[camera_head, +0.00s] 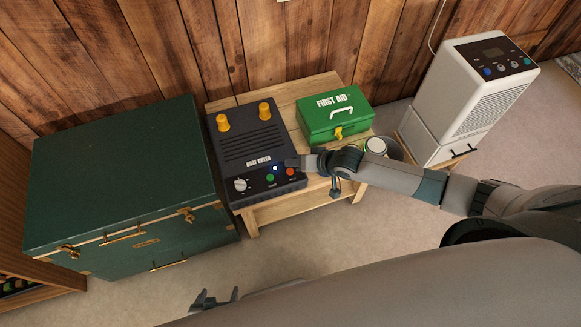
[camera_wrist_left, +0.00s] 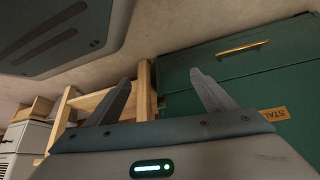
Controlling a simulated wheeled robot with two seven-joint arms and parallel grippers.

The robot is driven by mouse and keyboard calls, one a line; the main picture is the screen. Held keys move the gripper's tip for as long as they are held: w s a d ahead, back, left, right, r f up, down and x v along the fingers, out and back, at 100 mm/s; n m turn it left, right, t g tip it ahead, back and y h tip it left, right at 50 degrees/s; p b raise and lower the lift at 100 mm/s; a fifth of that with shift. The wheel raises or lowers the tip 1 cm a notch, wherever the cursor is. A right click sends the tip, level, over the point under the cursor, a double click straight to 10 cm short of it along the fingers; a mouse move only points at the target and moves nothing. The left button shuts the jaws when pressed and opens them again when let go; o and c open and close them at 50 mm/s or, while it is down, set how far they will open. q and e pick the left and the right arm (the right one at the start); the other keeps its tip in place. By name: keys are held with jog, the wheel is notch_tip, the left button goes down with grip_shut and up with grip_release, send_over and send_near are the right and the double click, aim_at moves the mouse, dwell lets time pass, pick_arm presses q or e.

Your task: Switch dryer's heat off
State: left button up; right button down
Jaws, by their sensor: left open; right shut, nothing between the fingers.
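The boot dryer (camera_head: 252,148) is a dark box with two orange-yellow posts and vent slots on top. Its front panel has a white dial (camera_head: 241,184) at left, a lit blue light (camera_head: 275,168), a green button (camera_head: 270,178) and a red button (camera_head: 290,171). My right gripper (camera_head: 292,162) is shut and empty, its tip over the panel's right end just above the red button. I cannot tell whether it touches the dryer. My left gripper (camera_head: 215,299) is open and empty, low in front of the table; its fingers also show in the left wrist view (camera_wrist_left: 160,95).
The dryer stands on a wooden table (camera_head: 310,90) with a green first aid box (camera_head: 335,118) and a round can (camera_head: 375,146) near the right edge. A large green chest (camera_head: 120,170) stands left. A white appliance (camera_head: 470,95) stands right. Carpet (camera_head: 330,235) is open in front.

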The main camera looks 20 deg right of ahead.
notch_tip(320, 180, up, 2)
jog(key=shift+r+p, duration=0.1)
jog(key=shift+p, duration=0.75)
pick_arm(q)
jog(key=s+a+f+g+p, duration=0.1)
jog(key=s, duration=0.5)
jog(key=shift+a+f+p, duration=0.25)
jog(key=shift+a+p, duration=0.05)
jog(key=shift+p, duration=0.05)
pick_arm(e)
jog(key=shift+r, duration=0.7)
pick_arm(q)
jog(key=shift+s, duration=0.1)
jog(key=shift+c, duration=0.2)
dwell(0.6)
